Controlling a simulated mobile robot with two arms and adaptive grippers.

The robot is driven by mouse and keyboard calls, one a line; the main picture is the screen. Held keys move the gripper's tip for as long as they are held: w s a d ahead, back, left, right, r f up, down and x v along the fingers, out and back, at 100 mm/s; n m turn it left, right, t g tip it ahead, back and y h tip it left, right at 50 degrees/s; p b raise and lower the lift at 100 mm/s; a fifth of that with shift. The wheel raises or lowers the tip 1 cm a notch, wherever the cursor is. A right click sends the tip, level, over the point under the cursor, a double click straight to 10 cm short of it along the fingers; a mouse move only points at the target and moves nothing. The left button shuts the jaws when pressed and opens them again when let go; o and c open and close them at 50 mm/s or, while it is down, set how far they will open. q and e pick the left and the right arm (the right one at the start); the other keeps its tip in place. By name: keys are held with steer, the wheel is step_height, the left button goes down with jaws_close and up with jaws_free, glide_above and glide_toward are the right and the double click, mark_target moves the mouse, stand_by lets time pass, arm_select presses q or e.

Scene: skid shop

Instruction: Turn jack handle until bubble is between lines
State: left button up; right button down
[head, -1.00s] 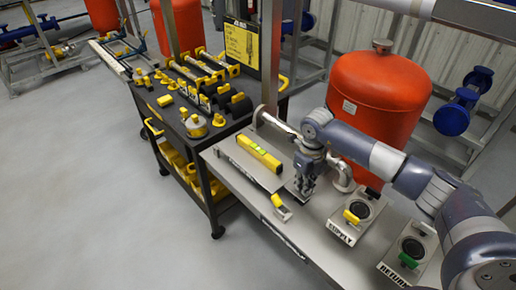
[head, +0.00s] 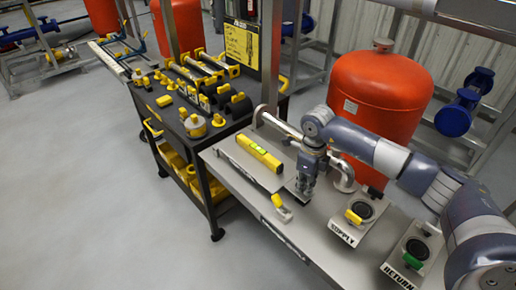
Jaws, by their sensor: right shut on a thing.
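A yellow spirit level (head: 265,157) with a green vial (head: 258,149) lies on the grey plate of the skid. The bubble and its lines are too small to make out. My right gripper (head: 302,192) points down at the plate, just right of the level and apart from it. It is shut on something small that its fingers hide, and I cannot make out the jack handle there. A small yellow and white piece (head: 283,208) sits at the plate's front edge, left of the gripper. My left gripper is not in view.
Supply (head: 345,234) and return (head: 402,276) boxes with yellow and green handles stand on the skid at right. A red tank (head: 378,95) and a bent metal pipe (head: 343,172) are behind the gripper.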

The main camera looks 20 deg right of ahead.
steer(key=c, duration=1.7)
jaws_free()
steer(key=shift+r+p, duration=2.1)
steer(key=shift+r, duration=1.45)
steer(key=m, duration=0.1)
steer(key=m+p, duration=0.1)
steer(key=m, duration=0.1)
steer(key=shift+r+m, duration=0.3)
steer(key=shift+r, duration=0.1)
